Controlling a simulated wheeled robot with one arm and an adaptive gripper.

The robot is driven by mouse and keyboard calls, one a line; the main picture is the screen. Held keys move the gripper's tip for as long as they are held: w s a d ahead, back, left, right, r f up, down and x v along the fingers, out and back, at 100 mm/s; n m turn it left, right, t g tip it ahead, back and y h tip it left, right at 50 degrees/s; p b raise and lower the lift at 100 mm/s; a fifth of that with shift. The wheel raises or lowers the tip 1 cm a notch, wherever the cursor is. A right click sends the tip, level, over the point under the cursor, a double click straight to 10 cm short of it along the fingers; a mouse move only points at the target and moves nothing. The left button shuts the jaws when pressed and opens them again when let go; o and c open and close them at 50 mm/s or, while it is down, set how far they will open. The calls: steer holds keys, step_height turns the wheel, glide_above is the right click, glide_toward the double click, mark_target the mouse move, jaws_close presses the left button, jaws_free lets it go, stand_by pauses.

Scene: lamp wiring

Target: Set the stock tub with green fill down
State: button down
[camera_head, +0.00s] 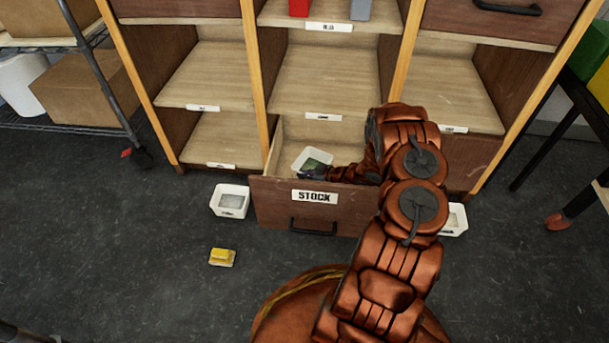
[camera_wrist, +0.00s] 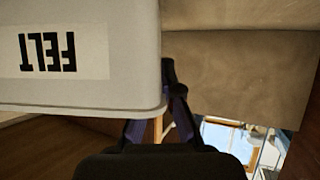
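The white stock tub with green fill (camera_head: 298,161) is in the open drawer marked STOCK (camera_head: 270,205), toward its left side. I cannot tell whether its base touches the drawer floor. In the wrist view a white tub wall (camera_wrist: 130,88) with an upside-down FELT label fills the upper left. My gripper (camera_head: 314,173) is at the tub's front rim, with its dark fingers (camera_wrist: 154,108) on either side of the wall's edge, and it looks shut on it. The finger tips are partly hidden by the tub.
White tubs stand on the floor left (camera_head: 230,201) and right (camera_head: 455,221) of the drawer; my arm partly covers the right one. A yellow object (camera_head: 222,257) lies on the floor in front. Wooden shelves (camera_head: 325,80) rise above the drawer. The drawer's right part is hidden by my arm.

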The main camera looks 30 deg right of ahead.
steer(key=c, duration=1.3)
jaws_free()
steer(key=shift+r, duration=0.2)
steer(key=p+v, duration=0.2)
steer(key=v, duration=0.5)
steer(key=shift+s+p, duration=0.25)
steer(key=shift+p, duration=0.05)
steer(key=shift+d+r, duration=0.1)
